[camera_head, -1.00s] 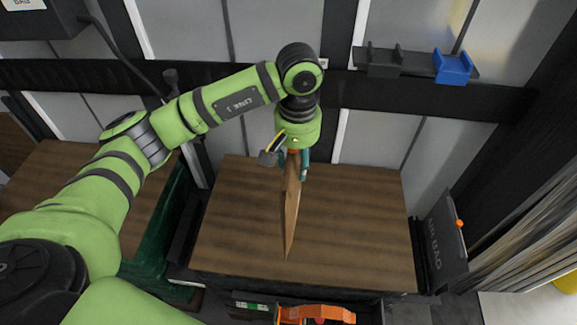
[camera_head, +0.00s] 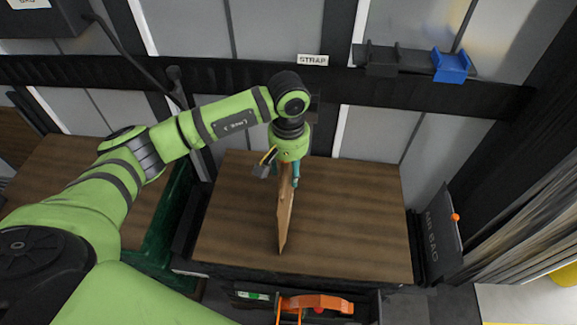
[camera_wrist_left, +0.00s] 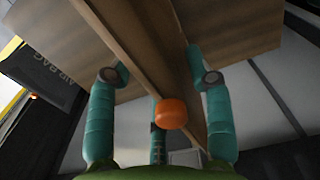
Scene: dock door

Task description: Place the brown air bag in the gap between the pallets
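The brown air bag (camera_head: 285,218) is a flat, thin brown piece seen nearly edge-on, hanging upright below my left gripper (camera_head: 287,172) in the head view. In the left wrist view the bag (camera_wrist_left: 165,55) runs between the teal fingers of the left gripper (camera_wrist_left: 160,75), with an orange cap (camera_wrist_left: 171,113) near its held end. The left gripper is shut on the bag. The bag hangs in front of a broad wood-grain top (camera_head: 355,225); I cannot tell whether its lower end touches it. My right gripper is not in view.
A green frame (camera_head: 165,225) stands left of the wood-grain top, beside another brown top (camera_head: 70,165). A dark holder marked AIR BAG (camera_head: 438,237) stands at right. An orange-handled tool (camera_head: 315,303) lies at the front. A blue bracket (camera_head: 452,66) sits on the back rail.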

